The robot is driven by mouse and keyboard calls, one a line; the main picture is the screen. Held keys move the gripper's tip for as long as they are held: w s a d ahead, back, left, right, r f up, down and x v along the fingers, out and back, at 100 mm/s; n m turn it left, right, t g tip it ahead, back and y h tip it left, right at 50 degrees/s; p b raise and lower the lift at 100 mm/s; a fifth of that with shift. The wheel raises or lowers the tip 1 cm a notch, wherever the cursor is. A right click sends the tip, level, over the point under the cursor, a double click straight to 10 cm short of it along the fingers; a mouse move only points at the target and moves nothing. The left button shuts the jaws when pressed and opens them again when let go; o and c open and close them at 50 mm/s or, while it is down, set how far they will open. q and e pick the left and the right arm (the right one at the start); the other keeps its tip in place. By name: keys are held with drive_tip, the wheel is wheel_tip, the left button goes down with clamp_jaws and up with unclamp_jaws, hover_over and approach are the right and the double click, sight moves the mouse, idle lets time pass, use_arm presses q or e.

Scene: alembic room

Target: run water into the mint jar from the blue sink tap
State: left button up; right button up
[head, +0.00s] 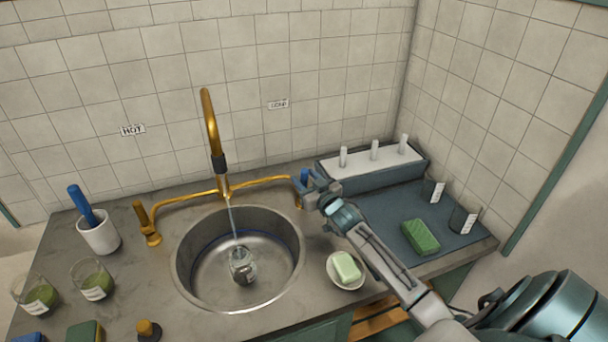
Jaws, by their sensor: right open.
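A glass jar (243,268) stands in the round steel sink (205,268) beneath the brass tap spout (212,130). A thin stream of water (231,219) comes down from the spout to the jar's mouth. The jar's tint and water level are too small to tell. The blue tap handle (304,176) is at the right end of the brass pipe. My right gripper (308,190) is open, with its fingers at the blue handle; I cannot tell whether they touch it. My left gripper is not in view.
A rack with white pegs (375,165), a green sponge (420,236) and two labelled cups are at right. A white cup (101,236) and two glasses with green contents stand at left.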

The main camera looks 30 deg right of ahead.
drive_tip(key=shift+w, duration=0.45)
clamp_jaws()
drive_tip(key=r+g+p, duration=0.1)
drive_tip(key=p, duration=0.2)
drive_tip(key=shift+w+d+p, duration=0.1)
drive_tip(key=shift+w+p, duration=0.3)
drive_tip(key=shift+w+d+f+g, duration=0.1)
drive_tip(key=shift+w+f+g, duration=0.25)
drive_tip(key=shift+g, duration=0.35)
unclamp_jaws()
